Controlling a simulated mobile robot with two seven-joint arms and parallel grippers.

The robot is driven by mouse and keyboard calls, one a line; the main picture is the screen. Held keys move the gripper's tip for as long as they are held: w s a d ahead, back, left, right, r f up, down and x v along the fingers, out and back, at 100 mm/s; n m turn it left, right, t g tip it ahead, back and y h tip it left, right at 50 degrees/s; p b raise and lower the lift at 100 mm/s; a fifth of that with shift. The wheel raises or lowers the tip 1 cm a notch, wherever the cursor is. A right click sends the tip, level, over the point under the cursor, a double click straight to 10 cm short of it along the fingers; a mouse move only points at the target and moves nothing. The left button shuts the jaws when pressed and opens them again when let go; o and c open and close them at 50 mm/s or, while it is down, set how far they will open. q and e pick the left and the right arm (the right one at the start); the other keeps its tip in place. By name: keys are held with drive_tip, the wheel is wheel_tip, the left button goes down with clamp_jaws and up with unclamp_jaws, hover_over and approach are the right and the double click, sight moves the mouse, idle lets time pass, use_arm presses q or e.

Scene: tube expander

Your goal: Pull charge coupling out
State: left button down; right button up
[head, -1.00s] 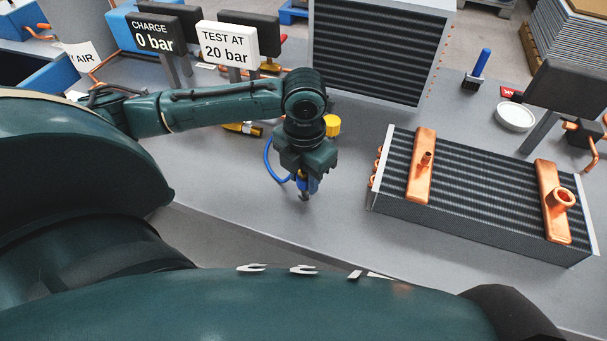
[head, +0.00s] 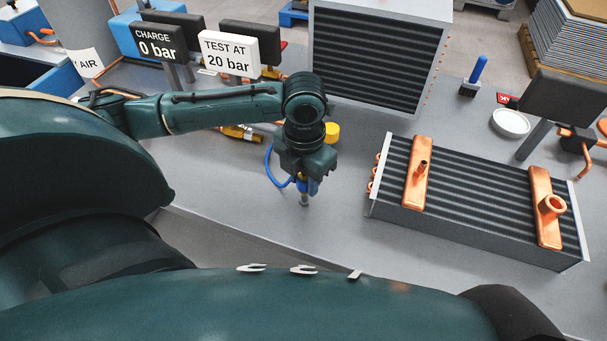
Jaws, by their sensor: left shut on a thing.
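My left gripper (head: 306,180) points down over the grey bench, left of the coil. It is shut on the charge coupling (head: 304,199), a blue-bodied piece with a grey metal tip and a blue hose (head: 269,165) looping off to its left. The coupling hangs apart from the coil. The finned coil (head: 480,205) lies on the bench with two copper headers. Its left header (head: 417,175) carries a small upright stub (head: 423,167), and its right header (head: 545,210) a wider open one (head: 552,205). My right gripper is not in view.
Signs reading "CHARGE 0 bar" (head: 157,43) and "TEST AT 20 bar" (head: 228,54) stand at the back left. A second finned coil (head: 378,55) stands upright behind. A yellow cap (head: 332,132), a white dish (head: 512,122) and a blue-handled brush (head: 474,75) are on the bench.

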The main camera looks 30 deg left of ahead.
use_arm(q)
drive_tip(key=shift+r+p, duration=1.3)
drive_tip(key=shift+r, duration=1.3)
